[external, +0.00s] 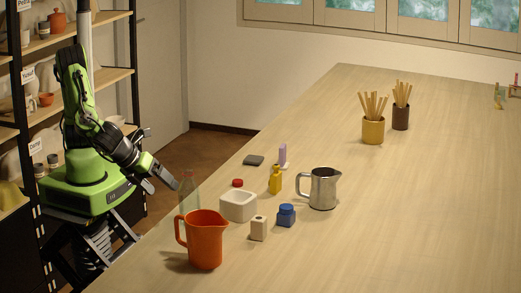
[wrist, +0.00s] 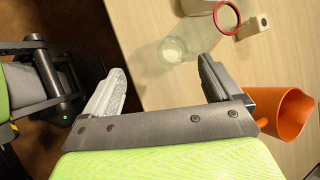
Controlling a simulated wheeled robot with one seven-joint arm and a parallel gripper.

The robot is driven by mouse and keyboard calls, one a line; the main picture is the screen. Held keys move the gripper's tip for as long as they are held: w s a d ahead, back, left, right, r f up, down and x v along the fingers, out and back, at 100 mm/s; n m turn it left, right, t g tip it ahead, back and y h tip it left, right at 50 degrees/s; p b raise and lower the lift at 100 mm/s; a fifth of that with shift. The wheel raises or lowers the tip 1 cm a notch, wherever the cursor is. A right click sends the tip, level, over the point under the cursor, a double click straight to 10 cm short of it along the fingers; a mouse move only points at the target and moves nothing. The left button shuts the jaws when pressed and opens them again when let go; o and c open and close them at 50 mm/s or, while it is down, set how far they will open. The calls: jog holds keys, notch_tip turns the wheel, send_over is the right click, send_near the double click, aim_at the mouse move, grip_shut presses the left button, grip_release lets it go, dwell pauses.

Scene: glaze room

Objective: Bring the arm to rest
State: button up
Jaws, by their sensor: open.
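My gripper (external: 165,187) is open and empty, held out beside the table's left edge. In the wrist view its two fingers (wrist: 162,68) stand wide apart, with floor and the table edge between them. A clear glass bottle (external: 189,192) stands upright on the table (external: 330,130), just right of the gripper. In the wrist view the bottle (wrist: 190,35) shows beyond the fingertips, apart from them. An orange jug (external: 206,240) stands near the front edge; it also shows right of the fingers in the wrist view (wrist: 289,112).
A shelf rack (external: 120,75) is behind my arm. The table's right side is clear.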

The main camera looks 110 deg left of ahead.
jog(key=s+a+r+n+g+h, duration=0.1)
jog(key=s+a+r+n+h, duration=0.4)
jog(key=s+a+r+n, duration=0.45)
jog(key=s+a+r+n+t+h, duration=0.1)
jog(key=s+a+r+n, duration=0.1)
jog(key=s+n, duration=0.7)
jog(key=shift+s+a+r, duration=0.35)
jog(key=shift+r, duration=0.3)
